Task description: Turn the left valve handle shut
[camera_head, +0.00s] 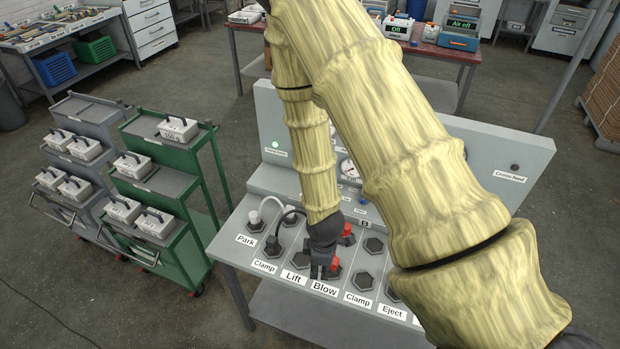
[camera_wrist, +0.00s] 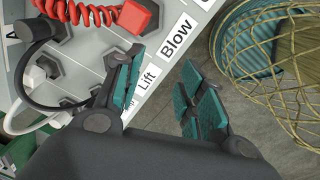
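I cannot make out a valve handle for certain in either view; my arm covers much of the press panel (camera_head: 525,195). My gripper (camera_head: 322,270) is over the sloped front of the panel, near the "Lift" label (camera_head: 293,277) and the "Blow" label (camera_head: 325,288). In the wrist view my gripper (camera_wrist: 163,75) has its two teal-padded fingers apart, with nothing between them. A red block (camera_wrist: 136,16) with a red coiled hose (camera_wrist: 85,12) lies just beyond the fingers. A red piece (camera_head: 333,267) shows beside my gripper in the head view.
Black hexagonal sockets (camera_head: 363,280) line the panel front. Black and white hoses (camera_head: 268,207) stand at its left end. A green cart (camera_head: 180,185) with labelled boxes stands left of it. A wire basket (camera_wrist: 280,70) is at the right of the wrist view.

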